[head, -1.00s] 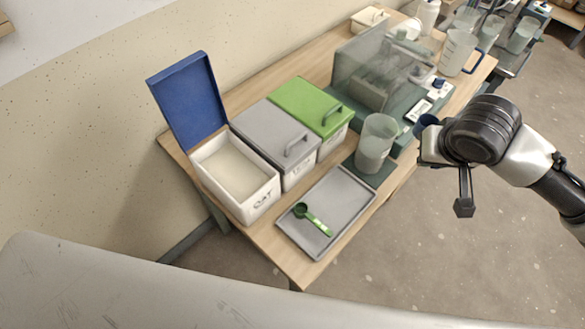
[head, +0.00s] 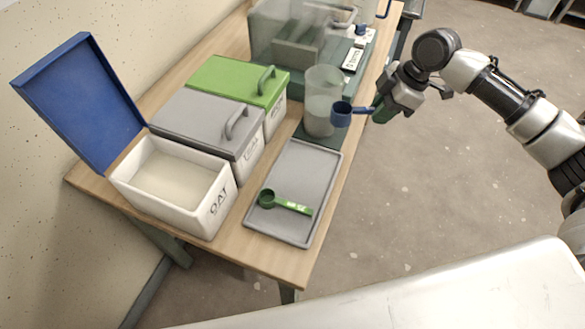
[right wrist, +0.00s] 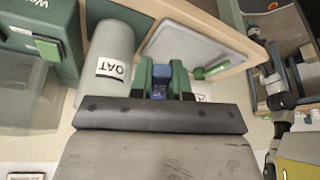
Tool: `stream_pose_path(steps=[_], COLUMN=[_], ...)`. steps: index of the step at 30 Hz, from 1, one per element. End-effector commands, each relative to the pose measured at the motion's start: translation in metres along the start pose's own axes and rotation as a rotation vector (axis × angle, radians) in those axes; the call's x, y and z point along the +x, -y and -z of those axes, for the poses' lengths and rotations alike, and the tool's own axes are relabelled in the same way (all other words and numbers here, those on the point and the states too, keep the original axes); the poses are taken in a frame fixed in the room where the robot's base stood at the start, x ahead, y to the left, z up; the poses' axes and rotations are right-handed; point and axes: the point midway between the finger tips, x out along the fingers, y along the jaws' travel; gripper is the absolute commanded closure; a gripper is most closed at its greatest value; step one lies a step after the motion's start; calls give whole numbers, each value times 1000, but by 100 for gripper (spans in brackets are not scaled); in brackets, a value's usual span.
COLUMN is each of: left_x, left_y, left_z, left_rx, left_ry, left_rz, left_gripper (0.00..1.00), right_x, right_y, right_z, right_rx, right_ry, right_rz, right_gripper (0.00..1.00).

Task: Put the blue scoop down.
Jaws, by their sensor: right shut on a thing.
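The blue scoop (head: 341,114) is in my right gripper (head: 381,107), which is shut on its handle. The scoop is held beside the clear pitcher (head: 321,95), at the table's right edge; whether they touch I cannot tell. In the right wrist view, the blue handle (right wrist: 160,72) shows between the green fingers of my right gripper (right wrist: 161,80). A grey tray (head: 318,163) lies on the table in front of the pitcher, with a green scoop (head: 285,203) on it. My left gripper is not in view.
An open white bin (head: 190,215) labelled OAT has its blue lid (head: 78,100) raised. Bins with a grey lid (head: 195,120) and a green lid (head: 230,80) are closed. A clear-sided box (head: 285,35) stands behind. The tray's upper part is bare.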

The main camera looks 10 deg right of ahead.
Motion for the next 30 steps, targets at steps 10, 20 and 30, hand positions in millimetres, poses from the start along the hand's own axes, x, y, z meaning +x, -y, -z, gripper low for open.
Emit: stream_pose_path(steps=[10, 20, 30], left_x=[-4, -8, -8], left_y=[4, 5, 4], left_z=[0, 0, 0], left_rx=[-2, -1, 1], left_ry=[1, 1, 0], left_rz=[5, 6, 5], left_gripper=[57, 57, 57], right_x=[56, 105, 138], right_y=[18, 32, 34], right_z=[40, 73, 61], right_rx=[-24, -21, -18], right_ry=[-2, 1, 2], right_rz=[13, 8, 9], right_gripper=[100, 100, 100])
